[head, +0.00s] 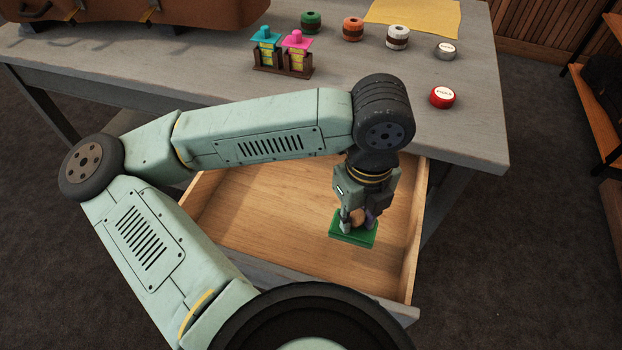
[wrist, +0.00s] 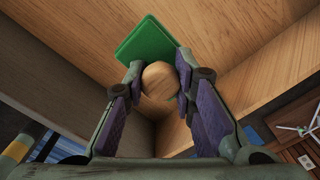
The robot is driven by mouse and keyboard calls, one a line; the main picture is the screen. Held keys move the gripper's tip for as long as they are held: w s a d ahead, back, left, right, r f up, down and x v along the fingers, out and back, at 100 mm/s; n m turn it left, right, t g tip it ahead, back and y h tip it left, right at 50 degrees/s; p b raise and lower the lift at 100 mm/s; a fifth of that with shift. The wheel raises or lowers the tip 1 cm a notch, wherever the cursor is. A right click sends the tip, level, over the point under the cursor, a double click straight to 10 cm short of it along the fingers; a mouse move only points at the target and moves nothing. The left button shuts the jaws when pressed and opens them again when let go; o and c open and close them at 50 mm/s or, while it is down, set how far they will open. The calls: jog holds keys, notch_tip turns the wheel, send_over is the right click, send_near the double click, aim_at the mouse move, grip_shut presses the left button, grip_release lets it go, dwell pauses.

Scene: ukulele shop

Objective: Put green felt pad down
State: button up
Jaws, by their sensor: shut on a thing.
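The green felt pad (head: 349,238) is a flat green block with a round wooden knob on top. It is inside the open wooden drawer (head: 265,212), toward its right side. My gripper (head: 358,217) points down and is shut on the knob. In the wrist view the knob (wrist: 160,78) sits between the two fingers, with the green pad (wrist: 146,40) beyond it. The pad looks level and very low over the drawer floor; I cannot tell whether it touches. The rest of the visible drawer floor is bare.
The grey table (head: 465,135) stands above the drawer. On it are a red tin (head: 442,98), a silver tin (head: 445,51), several spools, a small rack (head: 282,65) with pink and cyan-topped items, a yellow cloth (head: 415,15) and a brown case (head: 130,14).

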jog(key=w+a+p, duration=0.1)
jog(key=w+a, duration=0.1)
jog(key=w, duration=0.1)
jog(key=w+a, duration=0.3)
jog(key=w, duration=0.1)
jog(key=w+a+f+p, duration=0.1)
jog(key=w+a, duration=0.1)
jog(key=w, duration=0.1)
jog(key=shift+w+a+p, duration=0.25)
jog(key=shift+a+p, duration=0.05)
jog(key=shift+p, duration=0.05)
notch_tip(320, 180, down, 3)
jog(key=shift+r+p, duration=0.1)
jog(key=shift+p, duration=0.5)
jog(key=shift+f, duration=0.45)
jog(key=shift+f+b, duration=0.2)
jog(key=shift+b, duration=0.15)
jog(key=o, duration=1)
jog(key=shift+r, duration=0.1)
jog(key=shift+r, duration=0.1)
